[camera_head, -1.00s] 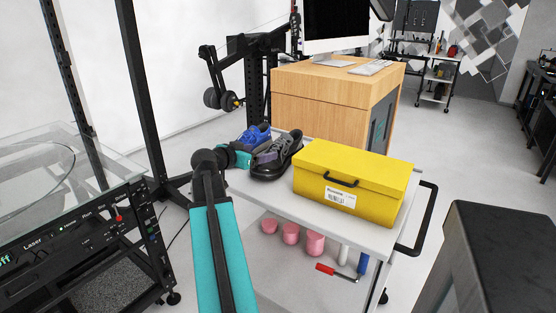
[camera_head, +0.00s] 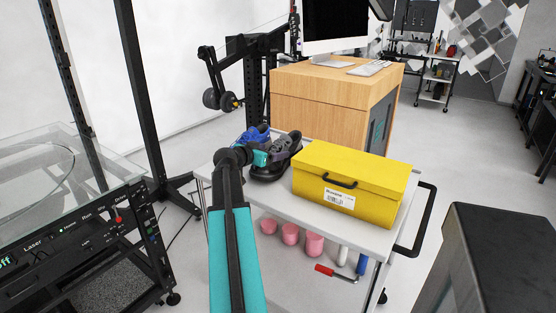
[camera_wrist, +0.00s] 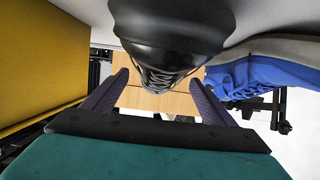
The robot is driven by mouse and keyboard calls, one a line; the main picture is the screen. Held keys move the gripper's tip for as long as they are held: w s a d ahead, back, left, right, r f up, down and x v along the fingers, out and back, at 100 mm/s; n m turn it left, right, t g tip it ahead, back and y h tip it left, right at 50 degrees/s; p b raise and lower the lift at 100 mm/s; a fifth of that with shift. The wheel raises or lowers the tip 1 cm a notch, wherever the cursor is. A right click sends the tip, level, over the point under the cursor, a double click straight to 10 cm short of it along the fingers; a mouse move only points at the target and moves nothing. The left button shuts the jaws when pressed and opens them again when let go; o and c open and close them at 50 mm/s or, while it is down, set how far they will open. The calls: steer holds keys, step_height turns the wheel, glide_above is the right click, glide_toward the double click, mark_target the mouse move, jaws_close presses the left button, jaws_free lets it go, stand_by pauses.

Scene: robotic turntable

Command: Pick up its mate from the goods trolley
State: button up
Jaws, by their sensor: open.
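A dark grey and black shoe (camera_head: 264,174) stands on the top of the goods trolley (camera_head: 316,218), left of the yellow box. A blue shoe (camera_head: 252,136) lies just behind and left of it. My gripper (camera_wrist: 158,78) is open, with the dark shoe (camera_wrist: 170,35) between and beyond its two fingers in the wrist view. I cannot tell whether the fingers touch it. The blue shoe (camera_wrist: 255,75) is outside the right finger there. In the head view my arm hides part of the dark shoe, and the fingertips are hard to make out.
A yellow lidded box (camera_head: 360,178) stands on the trolley close to the shoes and fills the left of the wrist view. Pink cups (camera_head: 290,234) and a red-handled tool (camera_head: 325,270) are on the lower shelf. A wooden cabinet (camera_head: 318,108) stands behind.

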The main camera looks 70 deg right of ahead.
steer(key=shift+p+x, duration=0.5)
steer(key=shift+x, duration=2.1)
steer(key=shift+r, duration=0.1)
steer(key=c, duration=1.4)
step_height(320, 180, up, 10)
